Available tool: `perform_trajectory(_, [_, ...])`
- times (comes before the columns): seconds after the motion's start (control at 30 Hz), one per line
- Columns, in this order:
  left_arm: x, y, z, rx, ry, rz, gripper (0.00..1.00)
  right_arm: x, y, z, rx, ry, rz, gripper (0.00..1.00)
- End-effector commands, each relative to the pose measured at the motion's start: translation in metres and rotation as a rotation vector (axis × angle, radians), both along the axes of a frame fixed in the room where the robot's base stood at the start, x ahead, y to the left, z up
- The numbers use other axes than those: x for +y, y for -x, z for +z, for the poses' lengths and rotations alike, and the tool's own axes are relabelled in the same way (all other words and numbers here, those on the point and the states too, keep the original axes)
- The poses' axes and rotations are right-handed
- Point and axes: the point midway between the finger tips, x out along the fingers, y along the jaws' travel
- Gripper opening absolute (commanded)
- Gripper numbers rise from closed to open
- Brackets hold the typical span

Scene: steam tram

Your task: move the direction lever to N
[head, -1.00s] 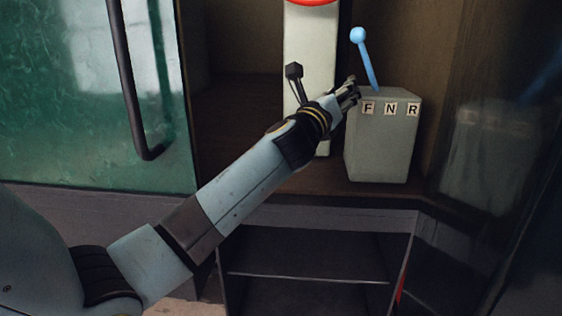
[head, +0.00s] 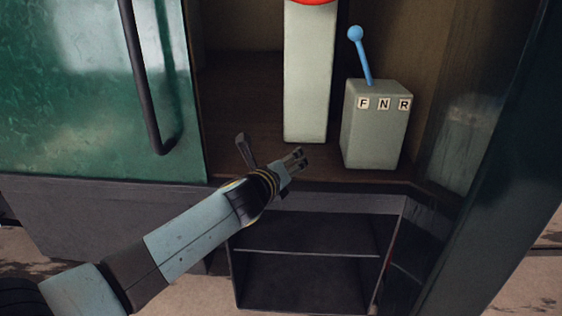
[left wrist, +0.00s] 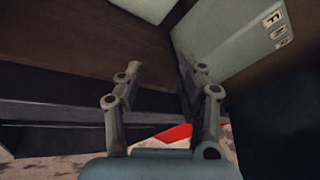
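The direction lever (head: 361,58) is a light blue rod with a ball on top. It rises from a pale grey-green box (head: 372,140) and leans left, toward the F side. The box bears the letters F, N and R from left to right, and the N plate (head: 384,104) is in the middle. My left gripper (head: 301,159) is empty, below and left of the box and apart from it. In the left wrist view its fingers (left wrist: 160,72) stand apart, with the lettered box at upper right. The lever does not show there. My right gripper is in neither view.
A tall pale post (head: 309,75) with a red top stands left of the box. A green panel (head: 90,80) with a dark handle bar (head: 140,75) is at the left. An open dark shelf (head: 310,255) lies below. A dark glossy panel stands at the right.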

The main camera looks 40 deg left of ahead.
Motion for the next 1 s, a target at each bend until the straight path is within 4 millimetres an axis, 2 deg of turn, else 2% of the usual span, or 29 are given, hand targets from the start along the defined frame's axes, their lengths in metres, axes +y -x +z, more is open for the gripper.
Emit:
perform_trajectory(0.2, [0.000, 0.004, -0.006, 0.014, 0.017, 0.004, 0.38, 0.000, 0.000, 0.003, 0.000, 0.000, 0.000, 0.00])
perform_trajectory(0.73, [0.001, 0.008, -0.006, 0.015, 0.052, 0.023, 0.38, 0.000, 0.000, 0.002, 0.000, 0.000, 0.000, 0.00])
perform_trajectory(0.77, [0.003, 0.013, -0.007, 0.018, 0.088, 0.045, 0.38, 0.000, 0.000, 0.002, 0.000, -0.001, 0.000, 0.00])
perform_trajectory(0.87, [0.010, 0.043, -0.011, 0.031, 0.324, 0.179, 0.38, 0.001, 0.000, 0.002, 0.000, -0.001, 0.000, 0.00])
perform_trajectory(0.97, [0.012, 0.099, -0.019, 0.056, 0.720, 0.413, 0.38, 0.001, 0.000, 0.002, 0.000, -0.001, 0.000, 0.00])
perform_trajectory(1.0, [0.009, 0.124, -0.023, 0.068, 0.883, 0.518, 0.38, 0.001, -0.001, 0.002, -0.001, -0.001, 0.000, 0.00])
